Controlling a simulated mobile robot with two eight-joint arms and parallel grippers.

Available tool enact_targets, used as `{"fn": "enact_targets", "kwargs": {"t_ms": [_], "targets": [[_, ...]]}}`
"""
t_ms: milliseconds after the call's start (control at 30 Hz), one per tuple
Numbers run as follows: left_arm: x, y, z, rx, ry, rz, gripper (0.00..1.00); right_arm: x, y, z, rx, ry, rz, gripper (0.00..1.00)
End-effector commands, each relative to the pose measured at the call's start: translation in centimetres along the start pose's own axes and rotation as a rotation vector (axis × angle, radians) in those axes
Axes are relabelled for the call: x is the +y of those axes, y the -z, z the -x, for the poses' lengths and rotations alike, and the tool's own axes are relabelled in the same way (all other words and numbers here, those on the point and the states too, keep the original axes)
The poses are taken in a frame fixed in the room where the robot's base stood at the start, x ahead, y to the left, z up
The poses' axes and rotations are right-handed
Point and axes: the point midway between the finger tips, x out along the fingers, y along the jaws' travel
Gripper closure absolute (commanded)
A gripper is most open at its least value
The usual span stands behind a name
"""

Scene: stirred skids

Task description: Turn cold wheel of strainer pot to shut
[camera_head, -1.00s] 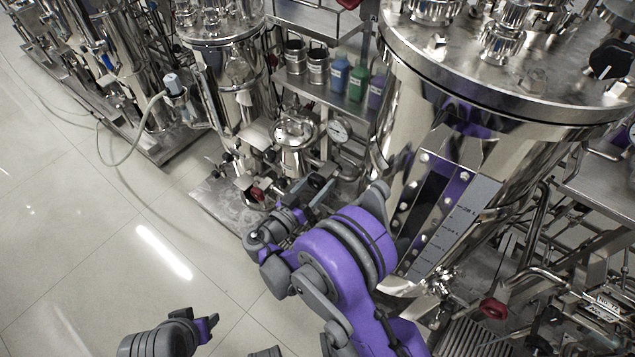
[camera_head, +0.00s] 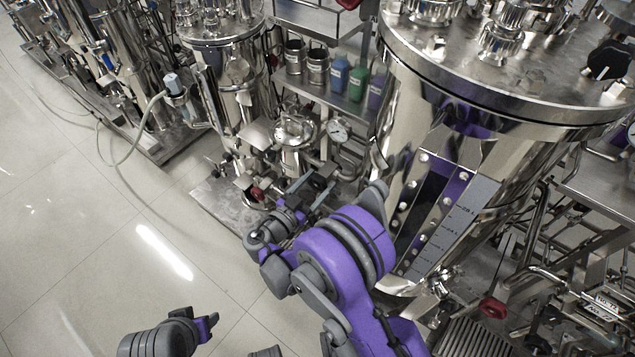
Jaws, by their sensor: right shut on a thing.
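The strainer pot (camera_head: 294,131) is a small polished steel vessel with a domed lid, standing low on a skid left of the big tank. My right gripper (camera_head: 312,188) is at the pipework just below the pot, its fingers pointing up and away from me. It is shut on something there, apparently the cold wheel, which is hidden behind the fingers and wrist. A small red wheel (camera_head: 258,193) shows to the left of this gripper, apart from it. My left gripper (camera_head: 211,322) is low over the floor, away from the skid; its finger gap does not show clearly.
A round gauge (camera_head: 338,130) stands right of the pot. The large steel tank (camera_head: 480,75) fills the right side, close to my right arm. Several bottles and cans stand on a shelf (camera_head: 322,92) behind. The tiled floor (camera_head: 90,250) at left is free.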

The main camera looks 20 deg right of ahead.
Motion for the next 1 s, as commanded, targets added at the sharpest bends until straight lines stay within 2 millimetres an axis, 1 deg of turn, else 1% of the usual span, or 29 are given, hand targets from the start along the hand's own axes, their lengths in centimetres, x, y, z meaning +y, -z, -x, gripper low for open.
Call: {"fn": "enact_targets", "kwargs": {"t_ms": [133, 167, 200, 300, 533, 667, 767, 1000], "targets": [[0.0, 0.0, 0.0, 0.0, 0.0, 0.0, 0.5, -0.1, 0.0, 0.0, 0.0, 0.002, -0.001, 0.82], [0.0, 0.0, 0.0, 0.0, 0.0, 0.0, 0.5, -0.1, 0.0, 0.0, 0.0, 0.002, -0.001, 0.23], [0.0, 0.0, 0.0, 0.0, 0.0, 0.0, 0.5, -0.1, 0.0, 0.0, 0.0, 0.002, -0.001, 0.16], [0.0, 0.0, 0.0, 0.0, 0.0, 0.0, 0.5, -0.1, 0.0, 0.0, 0.0, 0.001, 0.0, 0.0], [0.0, 0.0, 0.0, 0.0, 0.0, 0.0, 0.5, -0.1, 0.0, 0.1, 0.0, 0.001, 0.0, 0.0], [0.0, 0.0, 0.1, 0.0, 0.0, 0.0, 0.5, -0.2, 0.0, 1.2, 0.0, 0.005, 0.0, 0.0], [0.0, 0.1, 0.3, 0.001, 0.0, 0.0, 0.5, -0.2, 0.1, 2.9, -0.001, 0.006, -0.001, 0.0], [0.0, 0.2, 0.8, 0.003, 0.0, 0.0, 0.5, -0.2, 0.1, 7.8, -0.001, 0.006, 0.0, 0.0]]}}
